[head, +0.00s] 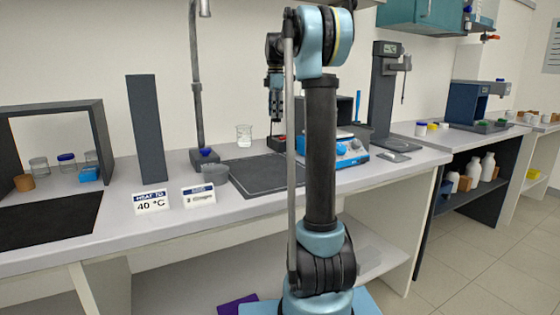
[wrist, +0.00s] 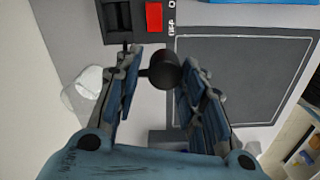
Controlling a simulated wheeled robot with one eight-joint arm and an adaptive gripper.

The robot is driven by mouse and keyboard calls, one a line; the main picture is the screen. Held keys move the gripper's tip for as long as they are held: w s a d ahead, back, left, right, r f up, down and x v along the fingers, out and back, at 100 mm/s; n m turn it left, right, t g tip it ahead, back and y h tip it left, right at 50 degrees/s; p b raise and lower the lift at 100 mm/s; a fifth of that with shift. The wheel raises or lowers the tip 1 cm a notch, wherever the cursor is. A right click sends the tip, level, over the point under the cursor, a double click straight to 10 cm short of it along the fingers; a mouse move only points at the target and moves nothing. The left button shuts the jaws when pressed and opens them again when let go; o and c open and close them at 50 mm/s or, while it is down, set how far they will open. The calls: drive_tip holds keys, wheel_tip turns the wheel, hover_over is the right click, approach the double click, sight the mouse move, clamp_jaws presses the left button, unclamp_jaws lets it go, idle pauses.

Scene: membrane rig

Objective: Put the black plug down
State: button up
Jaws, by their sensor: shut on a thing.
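In the wrist view, the black plug (wrist: 164,70) is a dark round piece between the fingertips of my gripper (wrist: 159,66). My gripper is shut on it. In the head view my gripper (head: 276,108) points down over the back of the bench, above a dark box with a red part (head: 279,143). The plug cannot be made out clearly there. In the wrist view the dark box with its red switch (wrist: 153,17) lies just beyond the fingertips. I cannot tell whether the plug touches anything below.
A dark mat (head: 240,183) lies on the bench, mostly bare. A glass beaker (head: 244,135) stands left of the gripper. A blue and white device (head: 346,150) stands to the right.

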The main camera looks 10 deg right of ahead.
drive_tip(key=shift+d, duration=0.1)
drive_tip(key=shift+s, duration=0.4)
drive_tip(key=s+f, duration=0.2)
drive_tip(key=s, duration=0.6)
drive_tip(key=shift+s+d+f, duration=0.1)
drive_tip(key=shift+s+f, duration=0.1)
drive_tip(key=shift+f, duration=2.3)
drive_tip(key=shift+s+d+f, duration=0.1)
drive_tip(key=shift+s+f, duration=0.05)
drive_tip(key=shift+f, duration=2.3)
drive_tip(key=o, duration=1)
drive_tip(key=shift+f, duration=0.1)
